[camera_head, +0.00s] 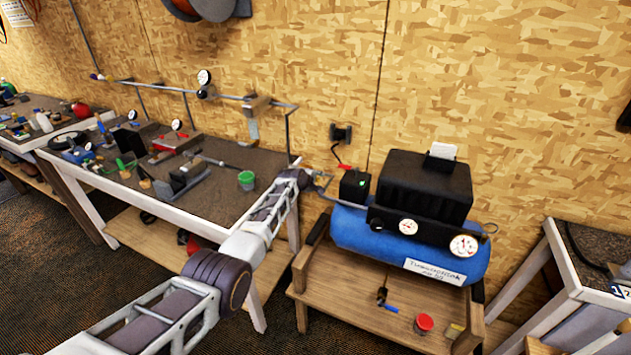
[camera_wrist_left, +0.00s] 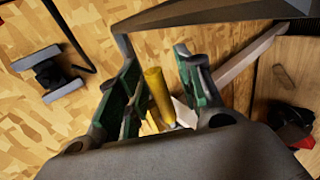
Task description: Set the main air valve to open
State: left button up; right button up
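A yellow handle (camera_wrist_left: 158,95), which looks like the lever of the main air valve, stands between my left gripper's fingers in the left wrist view. My left gripper (camera_wrist_left: 156,62) is open, with green-padded fingers on both sides of the handle. A gap shows on the right side; I cannot tell whether the left finger touches it. In the head view my left gripper (camera_head: 312,179) is at the wall end of the workbench, left of the compressor, and my arm hides most of the valve area. The handle's set position is unclear. My right gripper is not in view.
A blue compressor (camera_head: 350,230) stands on a wooden cart (camera_head: 345,290) right of my gripper. A tool-covered workbench (camera_head: 215,205) is on the left. A black wall outlet (camera_head: 340,132) is above.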

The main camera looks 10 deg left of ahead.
pick_arm(q)
jog(key=shift+a+r, duration=0.1)
jog(key=shift+s+r, duration=0.2)
jog(key=shift+s, duration=0.05)
dwell(0.3)
jog(key=v, duration=1.1)
jog(key=shift+s, duration=0.2)
dwell(1.0)
